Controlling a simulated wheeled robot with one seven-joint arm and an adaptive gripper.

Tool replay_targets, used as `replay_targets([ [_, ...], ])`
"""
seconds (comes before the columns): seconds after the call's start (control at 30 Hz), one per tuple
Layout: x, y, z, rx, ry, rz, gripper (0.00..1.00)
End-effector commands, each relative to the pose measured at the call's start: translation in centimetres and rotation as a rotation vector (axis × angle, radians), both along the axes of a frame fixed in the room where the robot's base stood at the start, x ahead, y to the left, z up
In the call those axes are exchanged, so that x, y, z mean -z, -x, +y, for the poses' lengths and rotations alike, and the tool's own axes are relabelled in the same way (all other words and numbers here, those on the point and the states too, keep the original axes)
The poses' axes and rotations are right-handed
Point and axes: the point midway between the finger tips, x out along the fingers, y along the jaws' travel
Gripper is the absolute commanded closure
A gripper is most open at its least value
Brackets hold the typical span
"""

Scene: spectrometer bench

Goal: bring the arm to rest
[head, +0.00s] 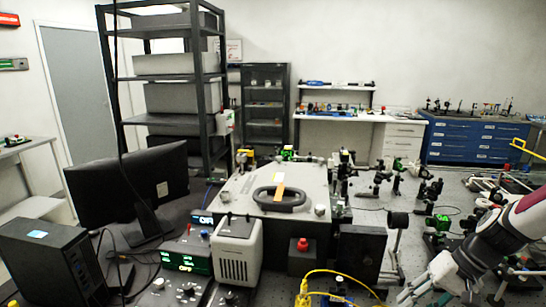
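My arm (495,242), white and maroon, comes in from the right edge and reaches down to the left. My gripper (412,293) is at the bottom right, low over the bench front. Its fingers are small and partly cut off by the lower edge, so whether they are open or shut does not show. I see no object clearly held in it.
A grey instrument box (255,195) with a black handle stands mid-bench. A black monitor (130,187), a computer case (50,262) and a white vented unit (237,250) are left. A yellow cable (330,272) runs near my gripper. Optical mounts (380,175) crowd the bench behind my arm.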

Motion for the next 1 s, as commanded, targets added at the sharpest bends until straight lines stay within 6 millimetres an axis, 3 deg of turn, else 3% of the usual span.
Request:
replay_targets([
  [0.47,-12.1,3.3,7.8,-0.188,0.427,-0.022,0.65],
  [0.8,-19.7,8.4,13.2,-0.225,0.587,-0.214,0.65],
  [1.0,-22.4,12.0,15.3,-0.232,0.598,-0.349,0.65],
])
